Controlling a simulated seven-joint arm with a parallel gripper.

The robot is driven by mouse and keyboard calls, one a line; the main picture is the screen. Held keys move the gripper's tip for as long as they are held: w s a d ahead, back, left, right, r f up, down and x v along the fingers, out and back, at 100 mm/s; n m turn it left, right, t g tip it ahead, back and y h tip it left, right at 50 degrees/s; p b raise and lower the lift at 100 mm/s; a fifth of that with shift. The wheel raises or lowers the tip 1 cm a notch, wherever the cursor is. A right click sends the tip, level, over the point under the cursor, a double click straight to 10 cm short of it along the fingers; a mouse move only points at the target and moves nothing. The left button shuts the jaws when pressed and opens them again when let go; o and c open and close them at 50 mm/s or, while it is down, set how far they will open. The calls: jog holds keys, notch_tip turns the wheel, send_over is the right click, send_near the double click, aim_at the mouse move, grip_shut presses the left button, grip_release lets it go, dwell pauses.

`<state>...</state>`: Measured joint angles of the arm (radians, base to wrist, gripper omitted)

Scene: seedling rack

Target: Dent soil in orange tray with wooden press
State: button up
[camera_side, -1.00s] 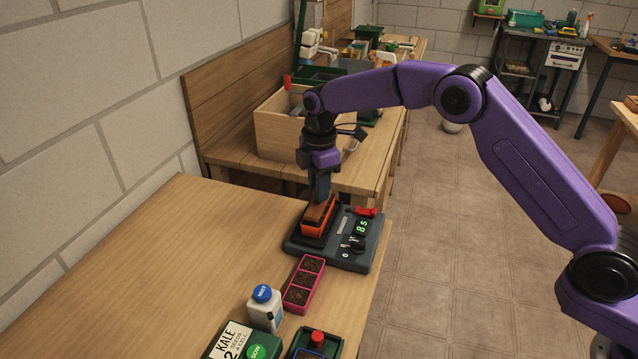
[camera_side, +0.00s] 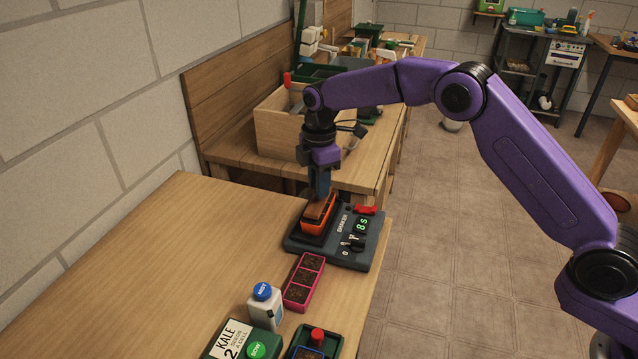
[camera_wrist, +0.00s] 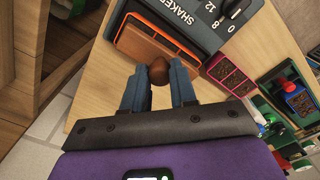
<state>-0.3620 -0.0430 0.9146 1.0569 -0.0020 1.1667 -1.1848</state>
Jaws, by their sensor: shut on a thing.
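The orange tray (camera_side: 316,229) sits on the left part of the dark shaker (camera_side: 363,256) at the table's far end. The wooden press (camera_side: 319,207) lies over the top of the orange tray and hides its soil. My gripper (camera_side: 319,195) is above the press and shut on its knob. In the wrist view the brown round knob (camera_wrist: 158,72) is between the two blue fingers, and the wooden block (camera_wrist: 150,45) covers the orange tray (camera_wrist: 190,42). I cannot tell how deep the press sits in the soil.
A pink tray (camera_side: 289,294) with soil cells stands in front of the shaker. A white bottle with a blue cap (camera_side: 264,305), a KALE seed box (camera_side: 232,340) and a dark green tray (camera_side: 333,345) stand nearer. The left side of the table (camera_side: 150,270) is clear.

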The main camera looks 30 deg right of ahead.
jog(key=shift+r, duration=3.7)
